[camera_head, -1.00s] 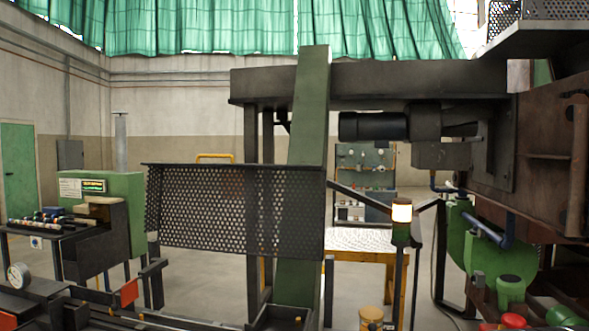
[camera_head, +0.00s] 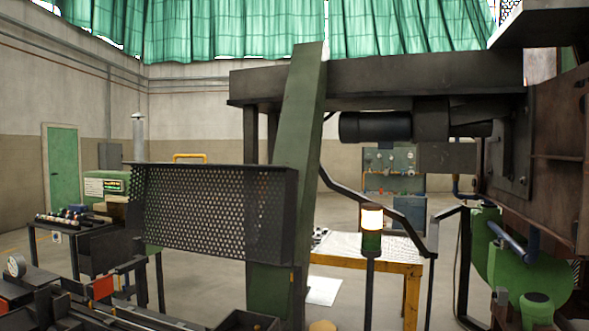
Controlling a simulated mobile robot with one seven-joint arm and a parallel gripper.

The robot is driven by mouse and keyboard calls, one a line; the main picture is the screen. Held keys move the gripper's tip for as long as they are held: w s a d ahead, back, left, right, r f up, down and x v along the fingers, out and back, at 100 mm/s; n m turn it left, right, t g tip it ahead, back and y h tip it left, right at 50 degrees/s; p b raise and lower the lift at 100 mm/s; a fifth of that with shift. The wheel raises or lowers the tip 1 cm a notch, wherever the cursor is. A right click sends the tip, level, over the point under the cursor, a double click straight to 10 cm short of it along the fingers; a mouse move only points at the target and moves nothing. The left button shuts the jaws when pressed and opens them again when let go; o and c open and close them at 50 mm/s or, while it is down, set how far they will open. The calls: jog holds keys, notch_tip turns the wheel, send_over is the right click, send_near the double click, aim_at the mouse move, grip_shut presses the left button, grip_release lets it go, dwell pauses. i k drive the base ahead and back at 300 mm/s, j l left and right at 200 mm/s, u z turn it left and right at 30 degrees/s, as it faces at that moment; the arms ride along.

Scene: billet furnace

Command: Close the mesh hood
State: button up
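The mesh hood, a dark perforated panel (camera_head: 190,212) with a solid end plate at its right, stands left of the middle, in front of a tilted green post. A flat dark rim runs along its top. A yellow bar handle (camera_head: 190,156) shows just above that rim; whether it belongs to the hood cannot be told. Whether the hood is open or closed is not clear from this side. My gripper is not in view.
A dark overhead beam (camera_head: 380,78) joins the rusty furnace body (camera_head: 555,150) at right. A signal lamp (camera_head: 372,218) stands before a yellow-framed table (camera_head: 412,272). Rails and a gauge (camera_head: 15,265) fill the lower left. Open floor shows behind the hood.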

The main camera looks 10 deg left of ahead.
aim_at(288, 223)
jog(key=i+l+u, duration=0.1)
jog(key=l, duration=0.45)
jog(key=i+l+u, duration=0.1)
jog(key=l, duration=0.5)
jog(key=i+l+u, duration=0.15)
jog(key=i+l, duration=0.7)
jog(key=i+l+u, duration=0.2)
jog(key=i+l, duration=0.15)
jog(key=i, duration=0.2)
jog(key=i+l+u, duration=0.2)
jog(key=i+l, duration=0.25)
jog(key=i+l+u, duration=0.25)
jog(key=i+u, duration=0.2)
jog(key=i+l+u, duration=0.25)
jog(key=l+u, duration=0.2)
jog(key=i+l+u, duration=0.25)
jog(key=l+u, duration=0.2)
jog(key=i+l+u, duration=0.15)
jog(key=l+u, duration=0.55)
jog(key=u, duration=0.2)
jog(key=l+u, duration=0.25)
jog(key=u, duration=0.7)
jog(key=j+u, duration=0.1)
jog(key=u, duration=0.9)
jog(key=i+u, duration=0.1)
jog(key=u, duration=0.9)
